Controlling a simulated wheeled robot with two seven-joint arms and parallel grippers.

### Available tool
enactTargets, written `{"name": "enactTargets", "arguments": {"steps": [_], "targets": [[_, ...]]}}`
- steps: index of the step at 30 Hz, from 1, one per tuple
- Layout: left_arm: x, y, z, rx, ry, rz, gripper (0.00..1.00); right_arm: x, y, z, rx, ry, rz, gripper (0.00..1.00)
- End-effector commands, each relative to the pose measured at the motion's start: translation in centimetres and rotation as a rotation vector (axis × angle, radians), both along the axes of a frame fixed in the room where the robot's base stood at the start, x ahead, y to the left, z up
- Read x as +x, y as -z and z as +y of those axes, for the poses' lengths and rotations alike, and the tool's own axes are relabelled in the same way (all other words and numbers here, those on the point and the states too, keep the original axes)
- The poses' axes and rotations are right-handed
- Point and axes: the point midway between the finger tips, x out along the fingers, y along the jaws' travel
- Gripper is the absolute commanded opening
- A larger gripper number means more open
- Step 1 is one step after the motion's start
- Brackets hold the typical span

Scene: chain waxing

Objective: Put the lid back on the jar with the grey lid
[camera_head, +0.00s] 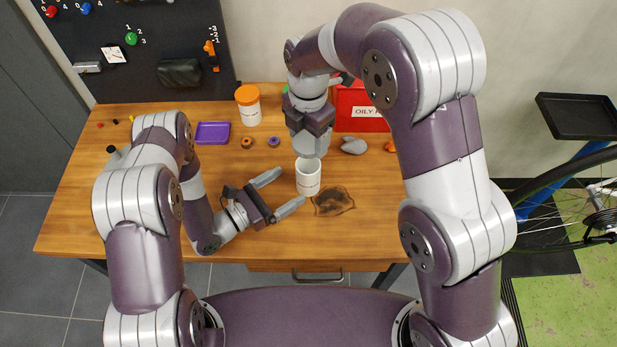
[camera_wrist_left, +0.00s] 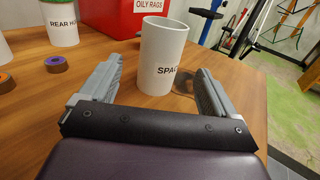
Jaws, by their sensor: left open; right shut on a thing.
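The white jar (camera_head: 308,178) stands upright and open-topped on the wooden table; the left wrist view shows it too (camera_wrist_left: 160,60), with a partly visible label starting "SPA". My left gripper (camera_head: 290,187) is open and low over the table, its fingers pointing at the jar. In the left wrist view the jar stands between the fingertips, with a gap on each side. My right gripper (camera_head: 311,146) points down above the jar, shut on a grey thing that looks like the grey lid.
A jar with an orange lid (camera_head: 248,106), a purple tray (camera_head: 212,134) and a red oily-rags box (camera_head: 350,97) stand behind. Small rings, a grey lump (camera_head: 354,146) and a dark stained patch (camera_head: 333,201) lie near the jar. The front left table is clear.

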Motion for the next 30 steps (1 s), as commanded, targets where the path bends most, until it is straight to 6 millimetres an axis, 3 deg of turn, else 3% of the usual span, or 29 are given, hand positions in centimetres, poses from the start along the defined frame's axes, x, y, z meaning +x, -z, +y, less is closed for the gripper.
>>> {"name": "enactTargets", "arguments": {"steps": [12, 18, 27, 29, 30], "targets": [[4.5, 0.0, -6.3, 0.001, 0.003, -0.001, 0.9, 0.0, 0.0, 0.0, 0.0, 0.0, 0.0, 0.37], [5.4, 0.0, -7.5, 0.0, 0.001, 0.0, 0.9, 0.0, 0.0, 0.0, 0.0, 0.0, 0.0, 0.37], [5.5, 0.0, -7.6, -0.001, 0.0, 0.001, 0.9, 0.0, 0.0, 0.0, 0.0, 0.0, 0.0, 0.37], [5.5, 0.0, -7.6, -0.001, 0.0, 0.001, 0.74, 0.0, 0.0, 0.0, 0.0, 0.0, 0.0, 0.37], [5.5, 0.0, -7.6, -0.001, 0.0, 0.001, 0.61, 0.0, 0.0, 0.0, 0.0, 0.0, 0.0, 0.37]]}}
